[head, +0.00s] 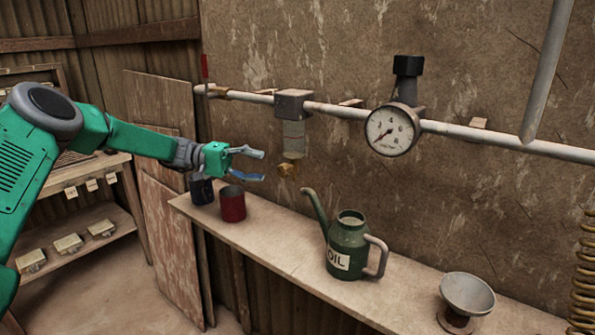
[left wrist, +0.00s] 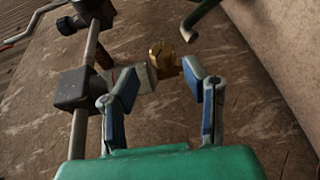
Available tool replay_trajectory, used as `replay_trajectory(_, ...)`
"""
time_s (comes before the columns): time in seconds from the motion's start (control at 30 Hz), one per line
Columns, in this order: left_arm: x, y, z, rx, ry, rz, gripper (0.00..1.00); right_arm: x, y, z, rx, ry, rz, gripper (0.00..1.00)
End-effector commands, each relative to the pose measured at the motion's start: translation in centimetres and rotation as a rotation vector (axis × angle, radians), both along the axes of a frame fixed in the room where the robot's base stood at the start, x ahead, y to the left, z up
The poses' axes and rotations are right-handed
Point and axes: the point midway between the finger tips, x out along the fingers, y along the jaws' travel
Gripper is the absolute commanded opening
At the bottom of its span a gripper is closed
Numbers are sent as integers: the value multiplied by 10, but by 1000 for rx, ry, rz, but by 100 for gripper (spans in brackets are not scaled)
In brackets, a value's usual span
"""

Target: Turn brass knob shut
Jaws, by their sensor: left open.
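The brass knob (head: 287,170) sits at the bottom of a clear cylinder (head: 293,140) that hangs from a grey block (head: 293,103) on the wall pipe. My left gripper (head: 263,165) is open and empty, just left of the knob and apart from it in the head view. In the left wrist view the knob (left wrist: 162,56) shows ahead of the two blue-padded fingertips (left wrist: 163,83), roughly between them and beyond. My right gripper is not in view.
A pressure gauge (head: 391,130) is on the pipe to the right.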

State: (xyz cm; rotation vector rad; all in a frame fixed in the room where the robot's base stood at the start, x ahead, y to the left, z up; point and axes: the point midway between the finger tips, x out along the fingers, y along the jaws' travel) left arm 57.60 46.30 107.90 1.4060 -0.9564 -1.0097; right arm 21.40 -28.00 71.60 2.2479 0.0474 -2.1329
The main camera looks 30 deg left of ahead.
Motion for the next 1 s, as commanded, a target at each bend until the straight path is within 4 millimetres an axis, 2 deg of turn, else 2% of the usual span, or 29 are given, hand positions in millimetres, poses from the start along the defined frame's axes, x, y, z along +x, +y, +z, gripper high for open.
replay_trajectory(0.03,3,-12,-1,0,4,-5,40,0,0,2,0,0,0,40)
replay_trajectory(0.2,15,-45,-5,-1,5,-5,40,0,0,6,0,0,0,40)
replay_trajectory(0.4,25,-74,-7,-1,4,-2,40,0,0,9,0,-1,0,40)
replay_trajectory(0.6,29,-89,-8,0,3,0,40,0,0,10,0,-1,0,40)
replay_trajectory(0.87,30,-90,-8,0,2,0,40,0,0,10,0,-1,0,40)
replay_trajectory(0.9,30,-90,-8,0,2,0,37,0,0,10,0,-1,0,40)
replay_trajectory(0.97,30,-90,-8,0,3,0,15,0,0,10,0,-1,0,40)
replay_trajectory(1.0,30,-90,-8,0,3,0,1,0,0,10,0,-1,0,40)
